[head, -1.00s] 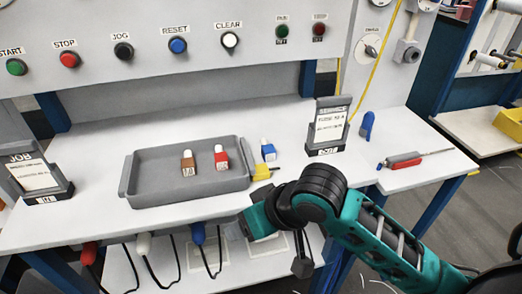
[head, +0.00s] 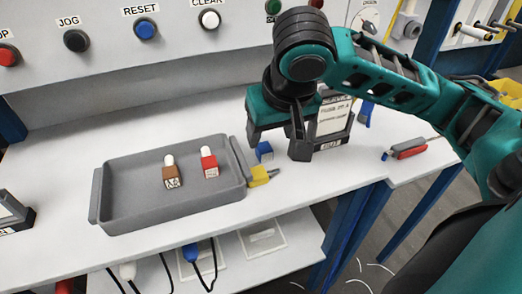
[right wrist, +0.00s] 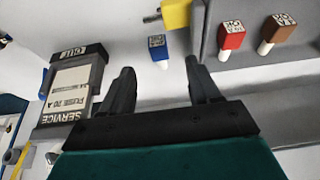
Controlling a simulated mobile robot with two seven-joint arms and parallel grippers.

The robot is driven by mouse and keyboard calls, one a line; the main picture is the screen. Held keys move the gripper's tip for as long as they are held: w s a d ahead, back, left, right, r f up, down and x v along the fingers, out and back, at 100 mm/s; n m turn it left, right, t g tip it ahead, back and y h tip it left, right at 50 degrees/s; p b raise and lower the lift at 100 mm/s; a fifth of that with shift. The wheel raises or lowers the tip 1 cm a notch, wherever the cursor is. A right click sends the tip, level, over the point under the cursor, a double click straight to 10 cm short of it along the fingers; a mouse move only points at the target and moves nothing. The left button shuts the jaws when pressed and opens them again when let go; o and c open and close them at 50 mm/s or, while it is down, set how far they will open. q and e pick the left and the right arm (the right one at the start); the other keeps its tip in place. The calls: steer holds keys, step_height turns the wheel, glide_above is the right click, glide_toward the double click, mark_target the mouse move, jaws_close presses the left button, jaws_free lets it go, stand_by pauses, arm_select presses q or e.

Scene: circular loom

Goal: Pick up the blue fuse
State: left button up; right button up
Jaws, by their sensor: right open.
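My right gripper (head: 276,143) is open and empty, pointing down above the table by the blue fuse. In the right wrist view my right gripper (right wrist: 160,85) has its two dark fingers wide apart, and I see no contact with the fuse. My left gripper is not in view.
The grey tray (head: 125,213) holds a brown fuse (head: 171,176) and a red fuse (head: 209,162). A yellow piece (head: 259,176) lies at the tray's right edge.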

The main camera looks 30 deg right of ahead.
mark_target(264, 147)
steer(key=x, duration=0.3)
steer(key=shift+f+b, duration=0.1)
steer(key=shift+b, duration=0.3)
steer(key=shift+w+d+f, duration=0.1)
steer(key=shift+w+f, duration=0.15)
steer(key=shift+f, duration=0.15)
steer(key=f, duration=0.1)
steer(key=w+f+b, duration=0.1)
steer(key=w+d+f+b, duration=0.1)
steer(key=shift+w+f, duration=0.25)
steer(key=shift+f, duration=0.15)
steer(key=shift+w+f, duration=0.1)
steer(key=shift+f, duration=0.05)
steer(key=c, duration=1.1)
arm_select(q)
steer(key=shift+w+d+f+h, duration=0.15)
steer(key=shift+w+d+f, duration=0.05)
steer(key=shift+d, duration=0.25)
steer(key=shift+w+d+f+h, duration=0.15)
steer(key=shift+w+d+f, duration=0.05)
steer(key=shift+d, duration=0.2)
arm_select(e)
steer(key=shift+c, duration=0.2)
